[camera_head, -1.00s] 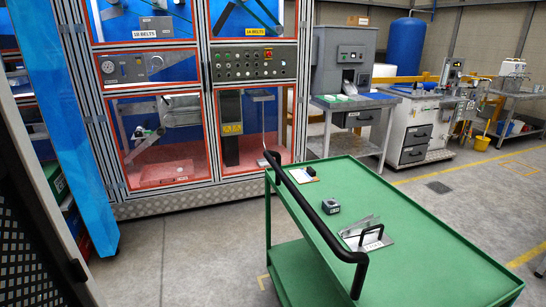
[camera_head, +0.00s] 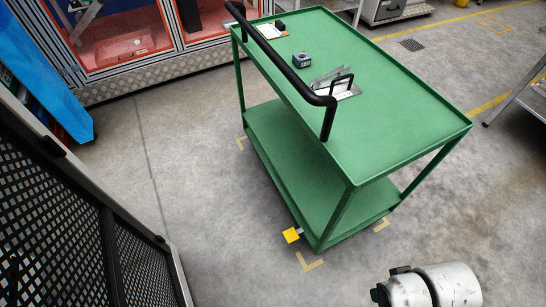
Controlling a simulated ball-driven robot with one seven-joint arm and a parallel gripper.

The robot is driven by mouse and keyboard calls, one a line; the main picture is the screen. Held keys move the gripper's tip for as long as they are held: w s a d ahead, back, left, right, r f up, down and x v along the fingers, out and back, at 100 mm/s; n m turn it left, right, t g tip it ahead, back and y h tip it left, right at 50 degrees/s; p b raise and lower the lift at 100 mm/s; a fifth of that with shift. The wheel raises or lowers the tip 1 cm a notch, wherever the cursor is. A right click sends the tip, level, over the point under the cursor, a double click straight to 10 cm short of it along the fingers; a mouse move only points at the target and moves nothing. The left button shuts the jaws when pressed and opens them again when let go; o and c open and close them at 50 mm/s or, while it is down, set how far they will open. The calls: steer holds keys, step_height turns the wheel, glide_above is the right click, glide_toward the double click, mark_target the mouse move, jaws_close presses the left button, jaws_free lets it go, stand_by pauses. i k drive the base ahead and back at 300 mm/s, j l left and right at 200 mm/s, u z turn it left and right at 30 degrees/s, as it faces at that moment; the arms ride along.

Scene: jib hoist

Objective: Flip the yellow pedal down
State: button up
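Part of my arm, white and black, shows at the bottom right, well to the right of the pedal. My gripper is not in view.
A black mesh panel (camera_head: 62,215) stands at the left. The cart's black handle (camera_head: 285,62) runs along its left side. Tape marks (camera_head: 309,262) lie on the floor around the cart. Concrete floor (camera_head: 180,160) left of the cart is clear.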

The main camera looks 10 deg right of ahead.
mark_target(291, 234)
steer(key=k+l+u, duration=0.2)
steer(key=l, duration=0.25)
steer(key=l+u, duration=0.2)
steer(key=l, duration=0.2)
steer(key=k+l+u, duration=0.2)
steer(key=l, duration=0.2)
steer(key=i, duration=0.45)
